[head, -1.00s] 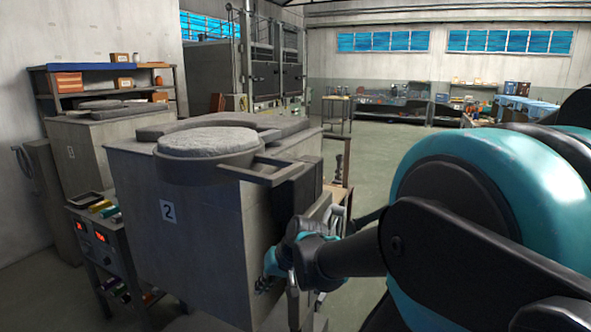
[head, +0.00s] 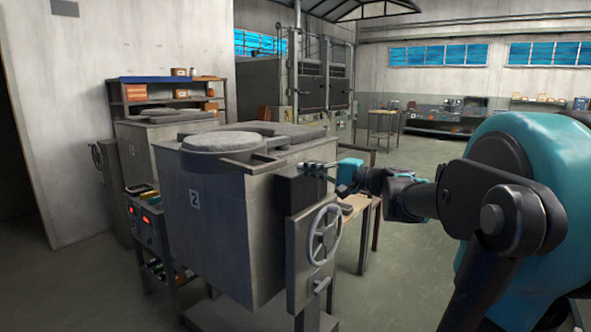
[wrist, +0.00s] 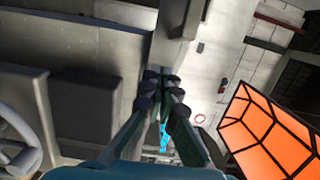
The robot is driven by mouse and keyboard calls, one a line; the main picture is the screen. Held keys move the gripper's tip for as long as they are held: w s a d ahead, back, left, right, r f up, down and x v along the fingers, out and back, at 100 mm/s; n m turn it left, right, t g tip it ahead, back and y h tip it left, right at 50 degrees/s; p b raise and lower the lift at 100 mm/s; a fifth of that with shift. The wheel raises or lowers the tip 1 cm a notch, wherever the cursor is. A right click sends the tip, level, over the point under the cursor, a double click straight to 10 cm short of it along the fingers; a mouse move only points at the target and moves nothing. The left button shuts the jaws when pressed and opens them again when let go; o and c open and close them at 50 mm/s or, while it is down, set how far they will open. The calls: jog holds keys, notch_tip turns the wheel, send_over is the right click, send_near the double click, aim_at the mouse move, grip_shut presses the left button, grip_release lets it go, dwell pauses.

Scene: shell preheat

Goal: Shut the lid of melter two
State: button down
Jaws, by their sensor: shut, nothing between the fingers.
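Melter two (head: 225,235) is a grey box with a number 2 plate on its front. Its lid (head: 222,141) is a round, pale grey-topped disc at the front of the top, overhanging the front edge, with a dark bar handle (head: 247,164) reaching right. A thick curved slab (head: 290,132) lies on the top behind the lid. My gripper (head: 312,168) is shut and empty, at the melter's right top corner, right of the lid and handle and apart from them. In the wrist view the closed fingers (wrist: 163,82) show nothing between them.
A handwheel (head: 325,234) on a grey plate projects from melter two's right side, below my gripper. A dark box (head: 298,190) sits above it. A table (head: 352,208) stands just behind. A control cart (head: 148,222) stands at left. Open floor lies to the right.

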aim_at(258, 162)
jog(key=x, duration=1.3)
jog(key=shift+a, duration=0.15)
jog(key=shift+a, duration=0.1)
jog(key=shift+a+t, duration=0.3)
jog(key=shift+a, duration=0.3)
jog(key=a+m+t+h, duration=0.1)
jog(key=a, duration=0.1)
jog(key=w+a+m+t+h, duration=0.1)
jog(key=a, duration=0.1)
jog(key=a+m+t, duration=0.1)
jog(key=a, duration=0.1)
jog(key=shift+w+a+h, duration=0.15)
jog(key=shift+w+h, duration=0.25)
jog(key=x, duration=0.8)
jog(key=s+a+x, duration=0.1)
jog(key=x, duration=0.4)
jog(key=shift+x, duration=0.9)
jog(key=shift+d, duration=0.1)
